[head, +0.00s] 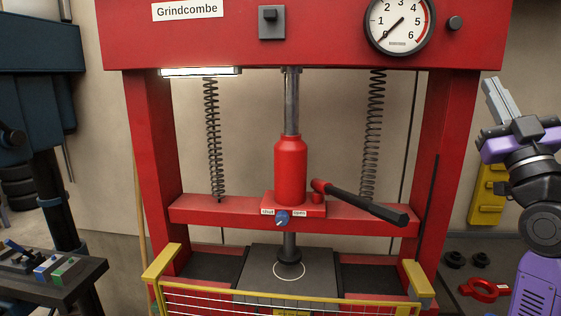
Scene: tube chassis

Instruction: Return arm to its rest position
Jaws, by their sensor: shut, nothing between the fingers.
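My gripper (492,84) is raised at the right side of the head view, in front of the wall and to the right of the press's right post. Its grey fingers are shut with nothing between them and point up and slightly left. My arm's purple and dark links bend below it. The fingers appear apart from the red press frame (450,130); the exact gap in depth cannot be told.
The press holds a red bottle jack (291,165) with a black-gripped handle (370,205). A yellow guard (415,278) stands in front. A tool bench (85,272) is at the lower left.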

